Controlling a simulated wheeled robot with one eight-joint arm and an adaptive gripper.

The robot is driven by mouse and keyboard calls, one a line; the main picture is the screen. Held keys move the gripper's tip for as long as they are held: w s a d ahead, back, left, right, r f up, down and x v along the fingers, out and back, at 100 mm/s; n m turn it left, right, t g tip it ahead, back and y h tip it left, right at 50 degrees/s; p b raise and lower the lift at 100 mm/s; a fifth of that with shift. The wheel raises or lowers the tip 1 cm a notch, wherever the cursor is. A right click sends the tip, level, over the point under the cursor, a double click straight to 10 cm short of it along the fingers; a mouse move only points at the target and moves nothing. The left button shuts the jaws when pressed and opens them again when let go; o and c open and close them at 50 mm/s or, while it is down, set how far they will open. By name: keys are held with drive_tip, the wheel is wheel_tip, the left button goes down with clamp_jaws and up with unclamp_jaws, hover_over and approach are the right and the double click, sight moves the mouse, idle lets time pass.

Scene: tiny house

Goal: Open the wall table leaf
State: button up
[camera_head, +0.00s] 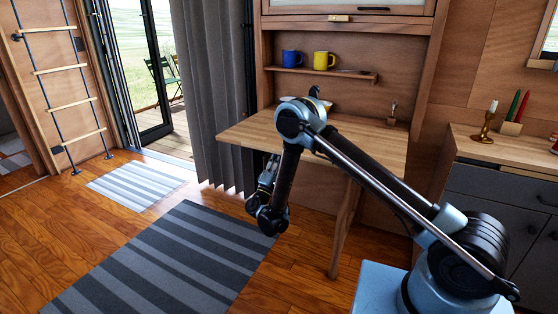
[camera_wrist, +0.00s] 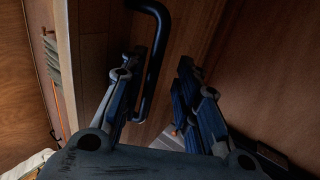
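The wooden wall table leaf (camera_head: 375,140) stands out flat from the wall cabinet in the head view, with a slanted wooden leg (camera_head: 343,228) under it. My arm crosses in front of the leaf and hides part of it. My gripper (camera_head: 266,188) hangs low by the leaf's front edge, partly hidden by my arm. In the wrist view my gripper (camera_wrist: 160,63) is open, its two fingers apart. A bent black handle (camera_wrist: 161,45) on a wooden panel (camera_wrist: 205,30) runs down between the fingers, close to the left one. I cannot tell whether they touch.
A blue mug (camera_head: 291,59) and a yellow mug (camera_head: 323,60) stand on the shelf above the leaf. A grey curtain (camera_head: 217,110) hangs to the left. A counter (camera_head: 528,155) with candles stands to the right. The striped rug (camera_head: 165,262) lies on open floor.

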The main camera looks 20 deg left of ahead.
wheel_tip(320, 180, up, 10)
drive_tip(key=shift+f, duration=0.1)
idle(0.6)
